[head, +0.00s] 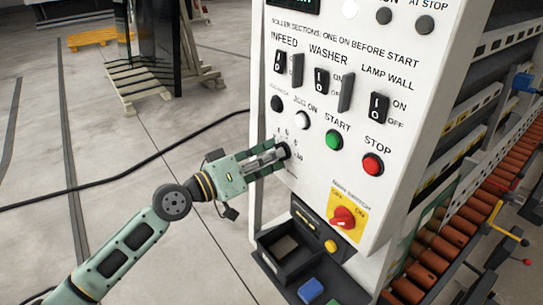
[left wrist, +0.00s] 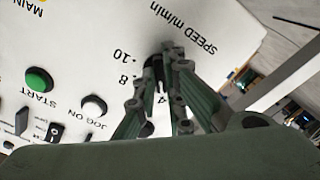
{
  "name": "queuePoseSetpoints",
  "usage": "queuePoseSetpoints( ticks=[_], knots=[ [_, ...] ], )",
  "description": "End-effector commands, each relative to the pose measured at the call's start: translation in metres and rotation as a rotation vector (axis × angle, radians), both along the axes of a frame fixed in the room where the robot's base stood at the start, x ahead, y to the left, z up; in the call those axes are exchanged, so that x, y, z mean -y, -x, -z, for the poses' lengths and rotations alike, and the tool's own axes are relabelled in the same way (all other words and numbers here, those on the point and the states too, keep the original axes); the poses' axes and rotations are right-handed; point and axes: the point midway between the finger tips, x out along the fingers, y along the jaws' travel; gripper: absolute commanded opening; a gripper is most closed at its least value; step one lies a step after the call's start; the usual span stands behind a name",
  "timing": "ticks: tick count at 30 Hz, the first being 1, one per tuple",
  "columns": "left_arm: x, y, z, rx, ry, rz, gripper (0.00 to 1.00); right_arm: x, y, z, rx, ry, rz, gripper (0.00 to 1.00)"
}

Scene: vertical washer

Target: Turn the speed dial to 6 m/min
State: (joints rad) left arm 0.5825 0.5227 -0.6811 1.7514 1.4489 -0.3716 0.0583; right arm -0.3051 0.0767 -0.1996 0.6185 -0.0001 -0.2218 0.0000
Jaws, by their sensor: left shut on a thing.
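The speed dial (head: 285,150) is a small black knob low on the left of the white control panel, with scale numbers around it. My left gripper (head: 275,158) reaches in from the left and is shut on the dial, its fingers on either side of it. In the left wrist view the panel appears upside down, with the dial (left wrist: 152,72) partly hidden between the fingertips (left wrist: 163,62). The marks 10 and 8 and the words SPEED m/min are readable there. Where the dial's pointer stands cannot be made out. My right gripper is not in view.
Close to the dial are the white jog button (head: 303,120), green start button (head: 334,140) and red stop button (head: 372,164). Below are the red main switch (head: 343,217) on yellow and a black open tray (head: 290,250). An orange roller conveyor (head: 440,250) runs at right.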

Motion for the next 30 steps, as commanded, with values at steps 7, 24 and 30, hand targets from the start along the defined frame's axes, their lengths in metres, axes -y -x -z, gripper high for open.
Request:
queuePoseSetpoints(
  ticks=[7, 24, 30],
  knots=[
    [0.000, 0.000, 0.004, 0.049, -0.037, 0.000, 0.00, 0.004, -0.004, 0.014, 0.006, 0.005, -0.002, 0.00],
    [0.000, 0.000, 0.006, 0.390, -0.283, 0.000, 0.00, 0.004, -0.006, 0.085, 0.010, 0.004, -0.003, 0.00],
    [-0.001, 0.000, 0.005, 0.483, -0.354, 0.000, 0.00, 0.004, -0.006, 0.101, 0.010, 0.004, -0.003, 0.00]
  ],
)
